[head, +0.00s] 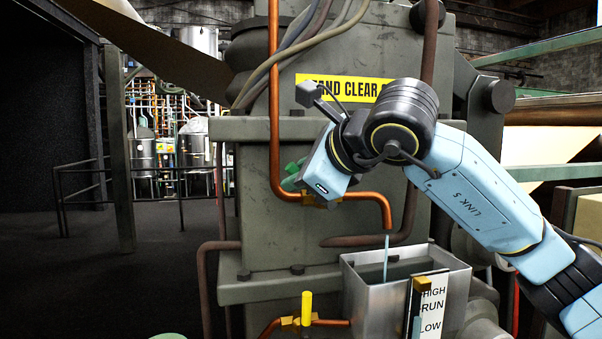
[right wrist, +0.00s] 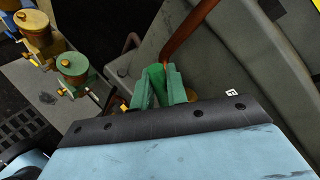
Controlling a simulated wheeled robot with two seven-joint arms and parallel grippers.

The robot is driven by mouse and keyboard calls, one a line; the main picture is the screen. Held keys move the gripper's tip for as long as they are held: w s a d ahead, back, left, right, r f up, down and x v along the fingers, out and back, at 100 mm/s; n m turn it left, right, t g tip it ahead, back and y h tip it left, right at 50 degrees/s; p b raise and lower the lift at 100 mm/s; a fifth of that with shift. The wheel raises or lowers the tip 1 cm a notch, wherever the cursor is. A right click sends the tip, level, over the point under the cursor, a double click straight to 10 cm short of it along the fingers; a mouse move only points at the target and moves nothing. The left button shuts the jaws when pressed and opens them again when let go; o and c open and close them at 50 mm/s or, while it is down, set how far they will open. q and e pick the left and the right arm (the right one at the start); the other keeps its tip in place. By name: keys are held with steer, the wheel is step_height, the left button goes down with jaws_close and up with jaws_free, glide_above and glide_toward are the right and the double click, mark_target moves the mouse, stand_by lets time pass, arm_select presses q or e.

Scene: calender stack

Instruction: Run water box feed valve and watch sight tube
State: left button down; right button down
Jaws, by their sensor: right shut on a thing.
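The metal water box (head: 360,285) stands at the lower middle of the head view. A copper feed pipe (head: 274,100) bends over it, and a thin bluish stream (head: 386,258) falls from its spout into the box. My right gripper (head: 292,178) is at the brass feed valve (head: 318,202) on this pipe, shut on a green handle (right wrist: 157,76) that shows between the fingers (right wrist: 163,88) in the right wrist view. The sight tube (head: 416,312) is on the box's front beside a HIGH, RUN, LOW plate (head: 432,308); its level is too small to read. My left gripper is not in view.
A yellow-handled valve (head: 306,306) is on the pipe low at the box's left. Open dark floor and a railing (head: 120,185) lie to the left.

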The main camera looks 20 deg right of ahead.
steer(key=c, duration=1.4)
jaws_free()
steer(key=shift+c, duration=0.2)
steer(key=b+v, duration=0.2)
steer(key=v, duration=1.1)
steer(key=shift+s+b, duration=0.2)
steer(key=shift+b, duration=0.2)
stand_by(4.3)
